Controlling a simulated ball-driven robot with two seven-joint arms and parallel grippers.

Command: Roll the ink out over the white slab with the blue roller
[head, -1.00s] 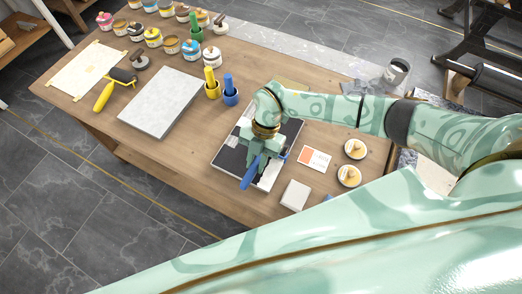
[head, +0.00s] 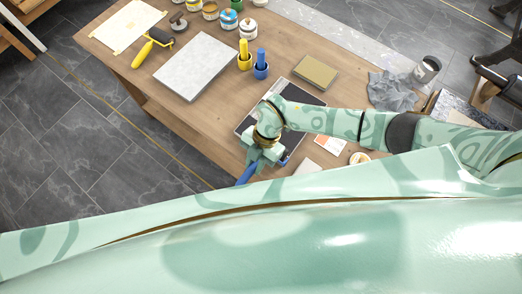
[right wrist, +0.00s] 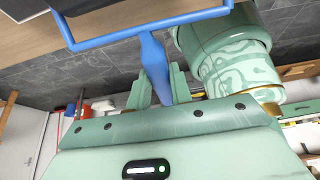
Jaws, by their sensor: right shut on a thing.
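My right gripper (head: 262,153) is shut on the blue roller (head: 247,174), near the table's front edge. In the right wrist view the roller's blue handle (right wrist: 152,56) stands between the fingers (right wrist: 155,88), and its blue frame spreads above; its drum is not clearly seen. A slab with a black surface and pale rim (head: 241,127) lies under my right arm, which hides much of it. A pale, clean slab (head: 194,66) lies further left. My left gripper is not in view.
A yellow roller (head: 143,54) lies left of the pale slab. Yellow (head: 244,60) and blue (head: 261,68) holders stand right of it. A tan block (head: 316,71), a grey cloth (head: 393,92) and a can (head: 427,68) are further right. Ink pots line the back.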

